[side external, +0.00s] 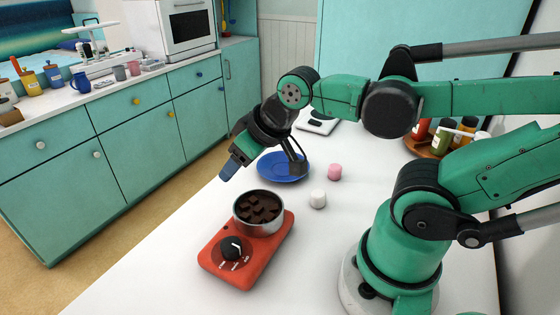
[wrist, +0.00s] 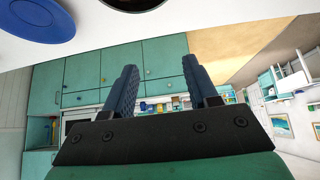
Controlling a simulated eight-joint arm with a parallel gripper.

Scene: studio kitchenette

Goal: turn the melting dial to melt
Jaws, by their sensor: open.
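The melting dial (side external: 233,248) is a black round knob with a white pointer line, on the front of a red melting base (side external: 262,268). Small white marks sit around it, too small to read. A metal pot (side external: 260,226) holding dark chocolate pieces (side external: 258,207) stands on the base behind the dial. My gripper (side external: 231,168) is in the air above and behind the pot, left of the blue plate, apart from the dial. In the wrist view its two blue fingers (wrist: 165,88) are spread with nothing between them. The dial does not show in the wrist view.
A blue plate (side external: 284,177), a pink marshmallow-like piece (side external: 335,172) and a white one (side external: 318,199) lie on the white table (side external: 150,270) near the base. A white scale-like device (side external: 317,122) is behind. A wooden tray (side external: 421,149) with jars stands right. Table left of the base is clear.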

